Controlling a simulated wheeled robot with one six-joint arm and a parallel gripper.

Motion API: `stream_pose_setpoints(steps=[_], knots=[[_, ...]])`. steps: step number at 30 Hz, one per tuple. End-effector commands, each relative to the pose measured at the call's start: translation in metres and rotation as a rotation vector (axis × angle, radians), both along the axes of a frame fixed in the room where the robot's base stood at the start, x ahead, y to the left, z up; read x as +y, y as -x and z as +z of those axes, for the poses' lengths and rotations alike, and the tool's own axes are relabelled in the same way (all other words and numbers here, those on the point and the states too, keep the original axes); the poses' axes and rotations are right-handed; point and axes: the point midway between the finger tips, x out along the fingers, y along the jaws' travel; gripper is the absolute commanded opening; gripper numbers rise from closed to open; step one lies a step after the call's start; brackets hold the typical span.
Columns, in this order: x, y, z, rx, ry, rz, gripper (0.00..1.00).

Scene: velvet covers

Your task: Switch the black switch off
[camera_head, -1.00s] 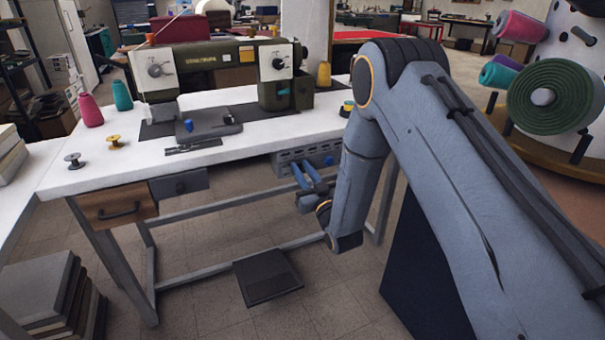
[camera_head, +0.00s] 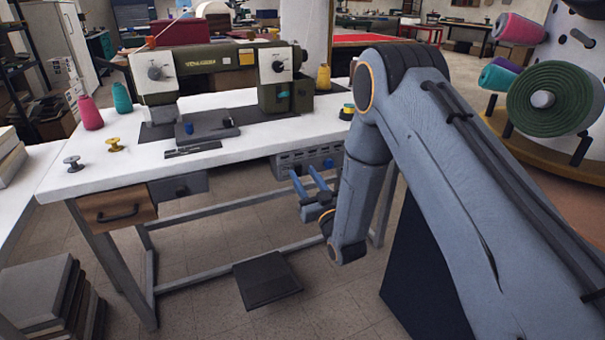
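A grey control box (camera_head: 290,164) hangs under the front edge of the white sewing table (camera_head: 75,179). A blue knob (camera_head: 328,163) shows on its right part. I cannot make out a black switch on the box; part of its front is behind my gripper and arm. My gripper (camera_head: 302,172) has two blue fingers with a gap between them and nothing visible in it. It points toward the box, just in front of and below it. I cannot tell whether the fingertips touch it.
A green sewing machine (camera_head: 215,58) stands on the table with thread cones and spools. A stack of slabs (camera_head: 45,300) stands at lower left.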

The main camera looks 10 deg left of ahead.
Motion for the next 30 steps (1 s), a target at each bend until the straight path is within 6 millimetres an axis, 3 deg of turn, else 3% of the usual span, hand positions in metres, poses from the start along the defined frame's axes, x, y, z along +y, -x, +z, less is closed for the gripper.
stream_pose_setpoints(steps=[6, 13, 24, 30], knots=[[-0.021, 0.030, -0.008, 0.002, 0.000, -0.001, 0.39], [-0.032, 0.047, -0.013, 0.001, 0.000, -0.001, 0.39], [-0.033, 0.047, -0.012, 0.004, 0.003, -0.001, 0.39], [-0.036, 0.029, 0.003, 0.099, 0.084, -0.033, 0.39]])
